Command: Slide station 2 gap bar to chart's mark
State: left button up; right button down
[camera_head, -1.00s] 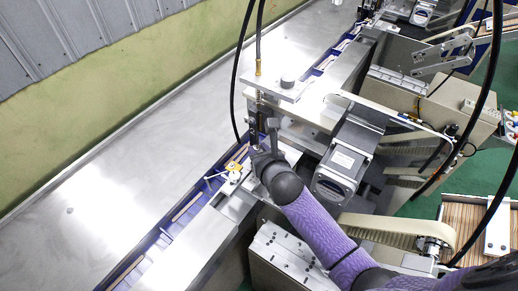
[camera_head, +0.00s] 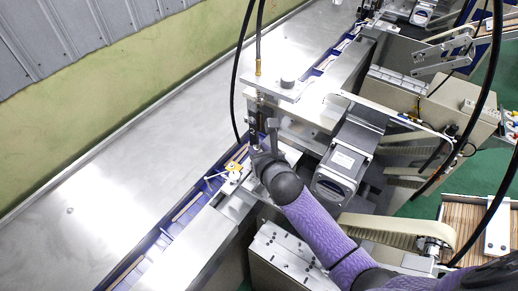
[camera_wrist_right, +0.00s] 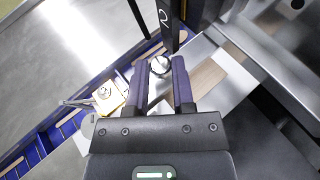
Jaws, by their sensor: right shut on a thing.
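My right gripper (camera_wrist_right: 161,78) is shut on a round metal knob (camera_wrist_right: 160,67) between its dark fingertips. A black upright bar marked "2" (camera_wrist_right: 166,18) stands just beyond the knob; whether the knob belongs to it is hard to tell. In the head view my right gripper (camera_head: 260,152) is low at the middle station, beside the blue conveyor, and the wrist hides most of what it holds. No chart or mark can be made out. My left gripper is not in view.
A yellow block with a small lever (camera_head: 234,170) sits left of the gripper. The blue conveyor (camera_head: 165,238) carries wooden sticks. A metal plate (camera_head: 283,88) stands above and behind. A grey motor (camera_head: 340,165) is at the right. Black cables hang over the scene.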

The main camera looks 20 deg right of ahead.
jog(key=shift+w+d+r, duration=0.1)
jog(key=shift+w+d, duration=0.1)
jog(key=shift+d, duration=0.05)
jog(key=shift+w+d+p, duration=0.2)
jog(key=shift+d+p, duration=0.1)
jog(key=shift+p, duration=0.05)
jog(key=c, duration=0.8)
grip_release()
jog(key=o, duration=0.3)
jog(key=shift+w+d, duration=0.1)
jog(key=shift+o, duration=0.2)
